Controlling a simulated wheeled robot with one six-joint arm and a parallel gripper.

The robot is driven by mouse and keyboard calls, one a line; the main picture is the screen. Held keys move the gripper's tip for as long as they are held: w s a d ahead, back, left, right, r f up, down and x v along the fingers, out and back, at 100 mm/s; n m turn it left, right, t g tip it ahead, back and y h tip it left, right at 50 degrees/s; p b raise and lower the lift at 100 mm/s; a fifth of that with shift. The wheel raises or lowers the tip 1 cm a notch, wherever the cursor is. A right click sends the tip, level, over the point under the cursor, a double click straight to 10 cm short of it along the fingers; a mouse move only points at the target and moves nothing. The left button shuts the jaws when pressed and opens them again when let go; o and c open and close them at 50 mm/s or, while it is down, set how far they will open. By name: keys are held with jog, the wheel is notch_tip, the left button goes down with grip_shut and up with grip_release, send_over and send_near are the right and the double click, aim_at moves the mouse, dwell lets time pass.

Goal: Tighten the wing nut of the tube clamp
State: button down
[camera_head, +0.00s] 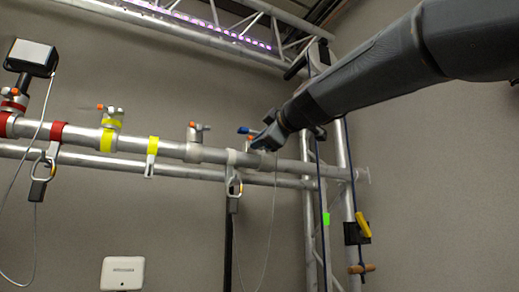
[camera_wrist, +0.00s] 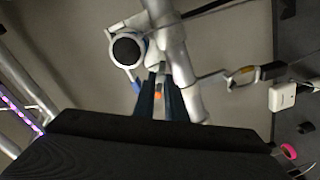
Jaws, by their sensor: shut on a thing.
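The tube clamp is a silver clamp on the upper horizontal tube (camera_head: 170,145) in the head view, mostly hidden by my gripper (camera_head: 262,136). An orange wing nut (camera_head: 250,138) shows at the fingertips. In the wrist view, my gripper (camera_wrist: 159,98) has its two dark blue fingers shut on the orange wing nut (camera_wrist: 158,93), which shows only as a small patch between them. Beyond the fingers, the silver tube (camera_wrist: 180,65) and a round tube end with a dark face (camera_wrist: 126,50) show. The angle of the wing nut's wings cannot be told.
Other clamps with orange nuts sit along the tube, one with yellow tape (camera_head: 107,137). A carabiner (camera_head: 234,186) and safety cable hang below the tube. A vertical truss (camera_head: 350,200) with a blue rope stands right.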

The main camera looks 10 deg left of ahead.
jog(key=shift+f+m+p, duration=0.1)
jog(key=shift+m+p, duration=1.35)
jog(key=shift+m, duration=13.35)
jog(key=c, duration=1.8)
grip_release()
